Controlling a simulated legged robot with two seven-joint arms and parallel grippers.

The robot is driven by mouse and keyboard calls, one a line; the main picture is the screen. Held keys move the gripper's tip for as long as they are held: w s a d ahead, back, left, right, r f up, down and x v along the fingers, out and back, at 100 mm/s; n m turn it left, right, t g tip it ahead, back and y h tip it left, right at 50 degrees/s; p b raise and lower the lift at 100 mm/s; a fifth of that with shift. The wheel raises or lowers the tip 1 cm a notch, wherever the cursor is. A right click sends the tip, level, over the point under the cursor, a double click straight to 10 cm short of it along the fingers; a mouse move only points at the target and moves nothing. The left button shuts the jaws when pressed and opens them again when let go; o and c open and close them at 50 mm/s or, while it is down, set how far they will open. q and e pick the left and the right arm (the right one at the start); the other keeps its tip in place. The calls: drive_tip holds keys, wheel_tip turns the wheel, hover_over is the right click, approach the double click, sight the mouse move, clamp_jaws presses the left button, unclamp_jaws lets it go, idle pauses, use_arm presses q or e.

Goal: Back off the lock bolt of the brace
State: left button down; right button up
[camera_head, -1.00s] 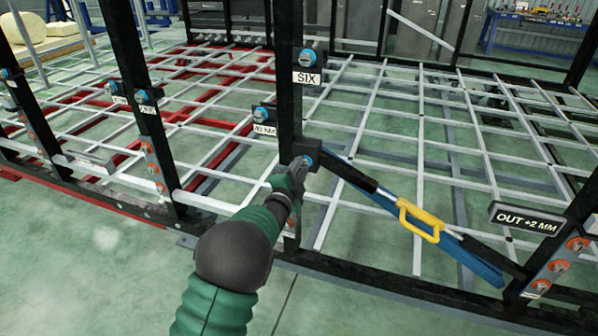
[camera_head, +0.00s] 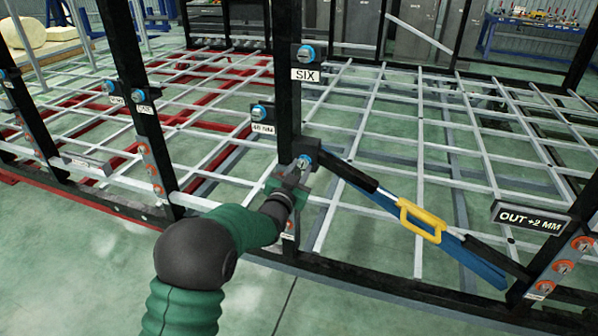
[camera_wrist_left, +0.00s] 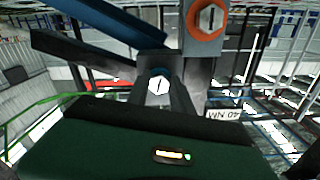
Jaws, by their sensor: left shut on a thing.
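The brace (camera_head: 380,197) is a blue and black bar with a yellow handle (camera_head: 421,220), slanting down to the right from the dark post. Its lock bolt (camera_head: 304,161) has a blue collar and a pale head, in a black block at the brace's upper end. My left gripper (camera_head: 297,172) is at this bolt from the front left. In the left wrist view the hexagonal bolt head (camera_wrist_left: 157,86), with a dark line across it, sits between the fingers, which are shut on it. The gripper partly hides the bolt in the head view. My right gripper is not in view.
A bolt marked SIX (camera_head: 307,55) is higher on the same post, and another bolt (camera_head: 260,112) with a small label is to the left. An OUT +2 MM sign (camera_head: 530,217) stands at the right. Green floor (camera_head: 400,315) is open in front.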

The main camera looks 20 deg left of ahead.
use_arm(q)
drive_tip(key=n, duration=0.6)
drive_tip(key=shift+d+r+n+b, duration=0.15)
drive_tip(key=shift+n+b, duration=0.15)
drive_tip(key=n, duration=0.6)
drive_tip(key=shift+d+r, duration=0.1)
idle(0.3)
drive_tip(key=c, duration=1.4)
unclamp_jaws()
drive_tip(key=shift+c, duration=0.2)
drive_tip(key=o, duration=0.3)
drive_tip(key=shift+w+f, duration=0.2)
drive_tip(key=shift+w, duration=0.05)
drive_tip(key=shift+s, duration=0.1)
drive_tip(key=shift+s, duration=0.1)
